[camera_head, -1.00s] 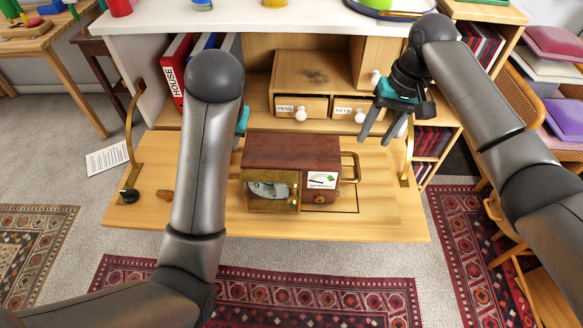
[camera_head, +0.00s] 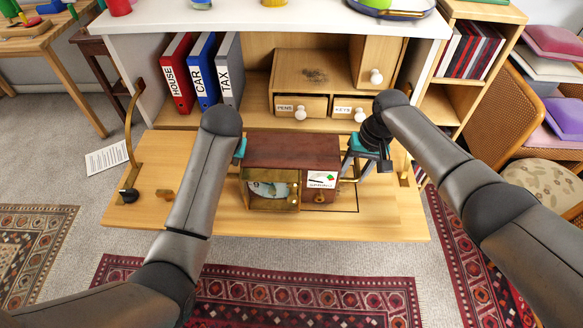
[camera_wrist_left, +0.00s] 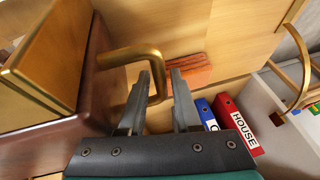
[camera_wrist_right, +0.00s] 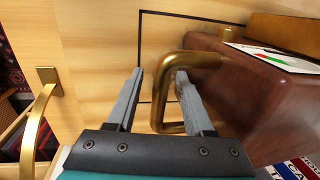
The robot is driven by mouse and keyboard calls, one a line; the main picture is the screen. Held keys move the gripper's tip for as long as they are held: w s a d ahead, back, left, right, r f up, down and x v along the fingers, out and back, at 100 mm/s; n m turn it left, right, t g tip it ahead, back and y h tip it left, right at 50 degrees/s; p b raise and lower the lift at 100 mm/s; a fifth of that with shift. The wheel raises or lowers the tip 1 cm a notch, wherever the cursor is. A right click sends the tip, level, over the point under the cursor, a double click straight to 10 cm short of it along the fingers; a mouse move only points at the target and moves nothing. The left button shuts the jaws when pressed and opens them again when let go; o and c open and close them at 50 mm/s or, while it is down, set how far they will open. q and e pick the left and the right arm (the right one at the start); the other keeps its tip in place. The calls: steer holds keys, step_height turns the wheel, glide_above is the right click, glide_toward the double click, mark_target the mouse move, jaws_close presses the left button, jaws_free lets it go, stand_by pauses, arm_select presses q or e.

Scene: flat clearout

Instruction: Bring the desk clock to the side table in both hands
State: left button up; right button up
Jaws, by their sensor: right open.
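The desk clock (camera_head: 292,152) is a dark red-brown box with a brass-framed front part (camera_head: 270,189) and a white label (camera_head: 322,179). It stands on the wooden desk flap (camera_head: 390,220). My left gripper (camera_wrist_left: 160,75) is at the clock's left brass handle (camera_wrist_left: 128,56), whose bar shows between the fingers; whether they grip it is unclear. My left arm mostly hides that gripper in the head view. My right gripper (camera_wrist_right: 160,75) is open, with the right brass handle's bar (camera_wrist_right: 162,105) between its fingers. The side table cannot be identified for certain.
Red, blue and grey binders (camera_head: 203,75) and a small drawer unit (camera_head: 310,85) stand behind the flap. A brass stay (camera_head: 130,130) rises at its left. A wooden table (camera_head: 50,45) stands far left, a cane chair (camera_head: 520,110) at right. Rugs (camera_head: 300,290) lie in front.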

arm_select(q)
steer(key=shift+f, duration=0.1)
arm_select(e)
steer(key=shift+f, duration=0.1)
arm_select(q)
jaws_close()
arm_select(e)
steer(key=c, duration=0.6)
jaws_close()
stand_by(0.5)
arm_select(q)
steer(key=shift+w+r, duration=0.2)
steer(key=shift+r, duration=0.05)
arm_select(e)
steer(key=shift+w+r, duration=0.2)
